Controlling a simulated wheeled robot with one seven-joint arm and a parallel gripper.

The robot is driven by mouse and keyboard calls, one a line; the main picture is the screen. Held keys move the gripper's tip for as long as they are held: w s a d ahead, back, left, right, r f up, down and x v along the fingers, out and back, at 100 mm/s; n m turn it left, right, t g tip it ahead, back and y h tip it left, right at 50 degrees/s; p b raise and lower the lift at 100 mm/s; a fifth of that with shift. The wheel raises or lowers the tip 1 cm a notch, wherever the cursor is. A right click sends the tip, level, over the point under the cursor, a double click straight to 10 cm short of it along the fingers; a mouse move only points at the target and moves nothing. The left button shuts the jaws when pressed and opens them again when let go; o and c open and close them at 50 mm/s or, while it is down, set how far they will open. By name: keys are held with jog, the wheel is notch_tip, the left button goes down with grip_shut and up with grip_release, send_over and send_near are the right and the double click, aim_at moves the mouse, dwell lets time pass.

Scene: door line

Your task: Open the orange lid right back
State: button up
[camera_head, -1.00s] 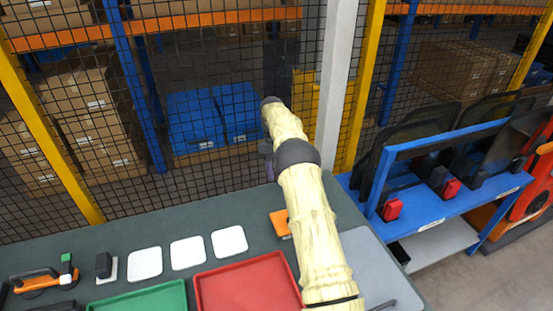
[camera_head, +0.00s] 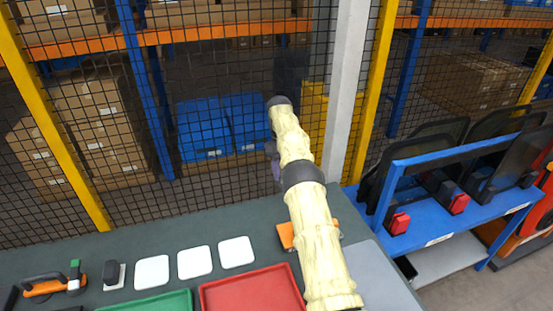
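An orange piece (camera_head: 286,235), which may be the orange lid, lies on the dark green table, just left of my arm. My arm covers its middle, and a small orange bit shows on the arm's right side. I cannot tell whether it is shut or raised. My arm reaches up and away over the table. My gripper (camera_head: 273,160) is mostly hidden behind the arm's far end, with only a dark purple-grey part showing. Its fingers cannot be made out.
A red tray (camera_head: 250,288) and a green tray (camera_head: 150,303) stand at the front. Several white squares (camera_head: 195,262) lie behind them. An orange-handled tool (camera_head: 45,286) lies far left. A mesh fence (camera_head: 230,190) stands behind the table. A blue rack (camera_head: 440,200) stands right.

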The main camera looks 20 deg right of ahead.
jog(key=shift+r, duration=0.1)
jog(key=s+a+r+m+t, duration=0.1)
jog(key=s+a+r+t, duration=0.15)
jog(key=s, duration=0.35)
jog(key=s+a+r+m+t, duration=0.1)
jog(key=s+a+r+m, duration=0.1)
jog(key=s+a+r, duration=0.3)
jog(key=s+a+f+m+t, duration=0.1)
jog(key=s+f, duration=0.1)
jog(key=s, duration=0.9)
jog(key=s+a+f+t, duration=0.1)
jog(key=s, duration=1.1)
jog(key=shift+s+a+f+m, duration=0.25)
jog(key=shift+a+f+m, duration=0.05)
jog(key=shift+f+m, duration=0.1)
jog(key=shift+c, duration=0.2)
